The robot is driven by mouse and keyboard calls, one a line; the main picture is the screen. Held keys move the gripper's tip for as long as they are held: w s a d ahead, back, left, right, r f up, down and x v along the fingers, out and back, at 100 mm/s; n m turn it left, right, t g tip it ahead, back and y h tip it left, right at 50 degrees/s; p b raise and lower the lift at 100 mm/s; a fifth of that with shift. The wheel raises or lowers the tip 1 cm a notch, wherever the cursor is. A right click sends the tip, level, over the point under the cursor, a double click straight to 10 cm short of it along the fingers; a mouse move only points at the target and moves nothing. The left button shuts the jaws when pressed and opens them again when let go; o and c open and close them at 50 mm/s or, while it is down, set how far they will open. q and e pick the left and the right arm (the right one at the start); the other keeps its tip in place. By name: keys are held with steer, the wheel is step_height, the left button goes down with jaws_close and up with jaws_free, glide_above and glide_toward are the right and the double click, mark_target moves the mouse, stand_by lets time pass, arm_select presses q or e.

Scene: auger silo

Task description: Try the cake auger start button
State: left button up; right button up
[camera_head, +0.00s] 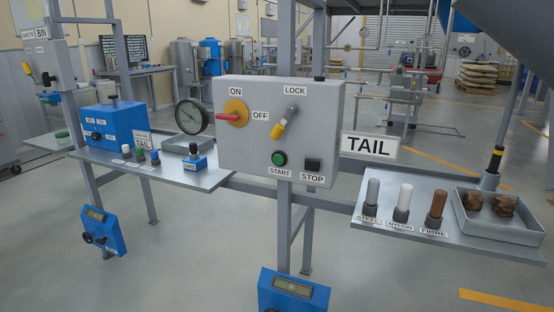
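A grey control box (281,135) on a post fills the middle of the head view. Its green START button (279,159) is low on the front face, with a START label under it. A black STOP button (312,165) sits to its right. A TAIL sign (369,147) is at the box's right. No label in view reads cake auger. Neither gripper is in view.
A shelf at right holds steel, nylon and fibre rods (437,209) and a tray (500,235) with brown lumps. Blue display units (101,231) hang lower. Space before the START button looks clear.

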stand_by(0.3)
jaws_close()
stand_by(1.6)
